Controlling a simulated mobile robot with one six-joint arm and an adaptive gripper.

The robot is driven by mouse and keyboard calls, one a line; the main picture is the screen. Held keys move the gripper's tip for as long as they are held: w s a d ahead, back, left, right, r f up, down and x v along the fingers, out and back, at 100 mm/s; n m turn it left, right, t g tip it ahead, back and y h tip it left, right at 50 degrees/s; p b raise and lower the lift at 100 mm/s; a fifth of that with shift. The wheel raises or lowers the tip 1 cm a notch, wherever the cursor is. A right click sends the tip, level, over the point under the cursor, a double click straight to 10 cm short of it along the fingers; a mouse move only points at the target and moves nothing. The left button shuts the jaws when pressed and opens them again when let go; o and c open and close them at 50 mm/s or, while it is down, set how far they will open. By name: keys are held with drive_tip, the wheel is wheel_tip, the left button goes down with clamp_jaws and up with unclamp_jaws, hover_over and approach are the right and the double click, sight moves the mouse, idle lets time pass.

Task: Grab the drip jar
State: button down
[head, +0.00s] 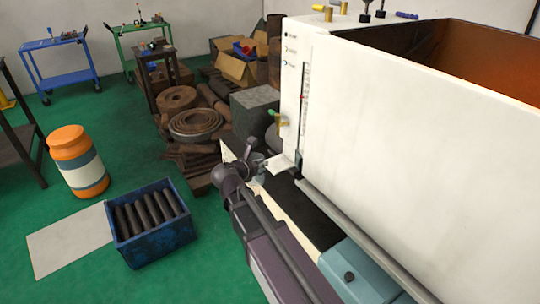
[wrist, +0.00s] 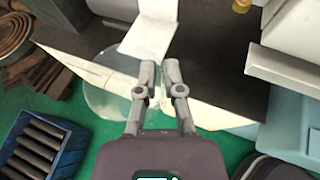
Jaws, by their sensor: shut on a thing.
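The drip jar (wrist: 103,98) is a clear, round glass vessel in the wrist view, just left of and partly behind my fingers. My gripper (wrist: 160,72) has its two fingers close together and is shut on the jar, at its near right side. The fingers cover that part of the jar, so the exact contact is hard to see. In the head view my gripper (head: 248,158) is beside the white machine's lower left corner. I cannot make out the clear jar there.
The white machine (head: 420,130) fills the right side, with a pale plate (wrist: 152,30) close beyond my fingers. A blue crate (head: 165,240) of dark rods and an orange container (head: 72,145) stand on the green floor. Rusty rings (head: 196,122) and scrap lie behind.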

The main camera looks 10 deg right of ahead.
drive_tip(key=shift+s+a, duration=1.5)
drive_tip(key=shift+a, duration=0.05)
